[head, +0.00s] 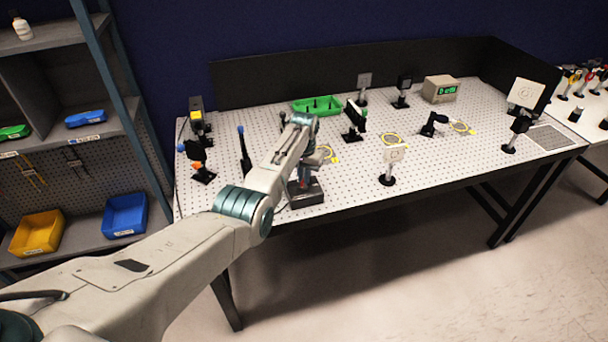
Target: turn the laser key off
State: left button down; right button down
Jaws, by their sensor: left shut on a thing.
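My left arm reaches in from the lower left to the front edge of the perforated optical table (345,190). My left gripper (304,182) points down over a small dark box (308,198) at that edge. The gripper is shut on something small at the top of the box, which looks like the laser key. The key itself is hidden behind the fingers, so I cannot tell which way it is turned. My right gripper is not in view.
A green tray (318,105) and a meter with a green display (440,89) are at the back. Shelves with bins (125,214) stand left.

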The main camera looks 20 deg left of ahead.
pick_arm(q)
jog(key=n, duration=0.4)
jog(key=shift+r+n, duration=0.1)
jog(key=shift+n, duration=0.2)
jog(key=shift+w+n+p, duration=0.1)
jog(key=shift+n+p, duration=0.25)
jog(key=shift+n, duration=1.25)
jog(key=c, duration=1.5)
grip_release()
jog(key=shift+c, duration=0.2)
notch_tip(320, 180, up, 11)
jog(key=b, duration=0.3)
jog(key=shift+b, duration=0.3)
